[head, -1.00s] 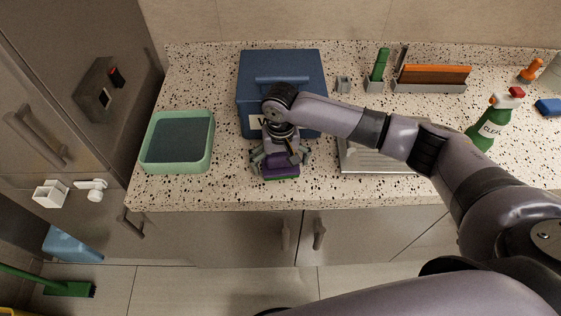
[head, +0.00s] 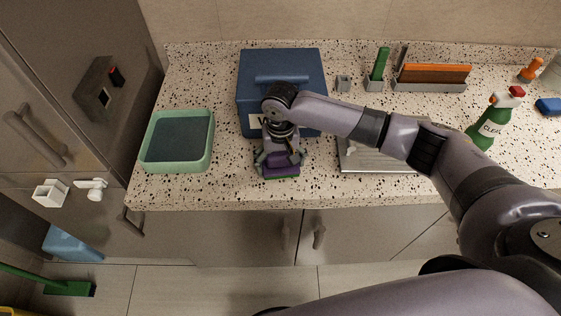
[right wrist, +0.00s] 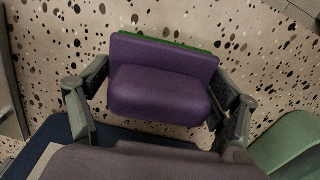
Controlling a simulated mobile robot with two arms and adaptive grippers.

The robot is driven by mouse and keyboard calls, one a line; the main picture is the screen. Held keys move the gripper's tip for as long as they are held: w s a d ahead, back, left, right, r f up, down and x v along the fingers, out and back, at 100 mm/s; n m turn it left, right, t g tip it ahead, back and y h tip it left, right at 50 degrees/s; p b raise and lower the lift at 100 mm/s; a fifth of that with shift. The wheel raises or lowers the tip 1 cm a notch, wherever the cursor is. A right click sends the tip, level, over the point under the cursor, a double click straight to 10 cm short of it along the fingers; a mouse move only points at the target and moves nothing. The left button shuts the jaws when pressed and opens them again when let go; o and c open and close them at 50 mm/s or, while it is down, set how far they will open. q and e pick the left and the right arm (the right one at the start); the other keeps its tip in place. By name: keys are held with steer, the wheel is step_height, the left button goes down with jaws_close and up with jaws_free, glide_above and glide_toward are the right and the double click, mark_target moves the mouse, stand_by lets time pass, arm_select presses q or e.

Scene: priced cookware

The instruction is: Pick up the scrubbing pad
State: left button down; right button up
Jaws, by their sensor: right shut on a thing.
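The scrubbing pad (head: 281,170) is purple with a thin green layer along its edge. It is at the front of the speckled counter, just in front of the blue box. My right gripper (head: 279,163) reaches down over it with a finger on each side. In the right wrist view the purple pad (right wrist: 160,92) sits between the two fingers of the right gripper (right wrist: 158,100), which are shut on its short ends. I cannot tell whether the pad still touches the counter. My left gripper is not in view.
The blue box (head: 281,65) stands right behind the gripper. A green tub (head: 211,152) is to the left and a metal drainer tray (head: 365,160) to the right, under my arm. A green spray bottle (head: 490,122) stands farther right. The counter between tub and pad is clear.

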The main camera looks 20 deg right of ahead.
mark_target(280, 153)
steer(key=shift+r, duration=0.1)
step_height(280, 153, up, 20)
steer(key=b, duration=0.2)
